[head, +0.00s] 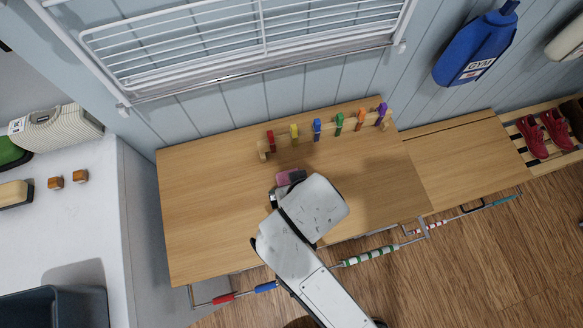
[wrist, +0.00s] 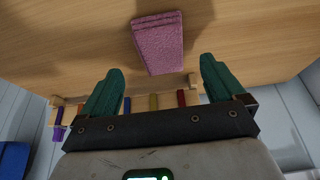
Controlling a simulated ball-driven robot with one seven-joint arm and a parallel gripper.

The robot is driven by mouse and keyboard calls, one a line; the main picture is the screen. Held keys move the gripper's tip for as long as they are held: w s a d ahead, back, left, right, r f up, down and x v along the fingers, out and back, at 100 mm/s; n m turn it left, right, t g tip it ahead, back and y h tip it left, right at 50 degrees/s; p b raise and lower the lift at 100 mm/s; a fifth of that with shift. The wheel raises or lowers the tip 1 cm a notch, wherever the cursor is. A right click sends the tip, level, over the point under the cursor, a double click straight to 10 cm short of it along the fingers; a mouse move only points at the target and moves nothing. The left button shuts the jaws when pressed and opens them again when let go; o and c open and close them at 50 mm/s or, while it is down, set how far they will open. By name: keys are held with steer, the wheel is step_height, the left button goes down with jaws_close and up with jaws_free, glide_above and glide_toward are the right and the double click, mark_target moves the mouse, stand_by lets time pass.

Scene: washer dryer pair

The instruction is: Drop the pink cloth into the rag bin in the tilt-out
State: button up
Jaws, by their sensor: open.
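The pink cloth (wrist: 160,42) is a folded block lying on the wooden counter top. In the head view the cloth (head: 291,177) is small and partly hidden by my wrist. My gripper (wrist: 161,70) is open, its two green fingers apart. The cloth lies ahead of the fingertips and between their lines, with no visible contact. In the head view my gripper (head: 275,195) is mostly hidden behind my white wrist. I cannot make out the rag bin or an open tilt-out.
A rack of coloured pegs (head: 317,130) stands behind the cloth, below a white wire drying rack (head: 262,45). Handles with coloured bands (head: 366,256) run along the counter front. A dark blue tub (head: 60,306) is at lower left. The counter's left part is clear.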

steer(key=f, duration=0.3)
steer(key=shift+w+a+f, duration=0.15)
steer(key=shift+a+f, duration=0.1)
steer(key=shift+f, duration=0.1)
steer(key=shift+w+f, duration=0.25)
steer(key=shift+f, duration=0.3)
steer(key=shift+c, duration=0.3)
steer(key=c, duration=1.2)
steer(key=shift+o, duration=0.2)
steer(key=shift+r, duration=0.2)
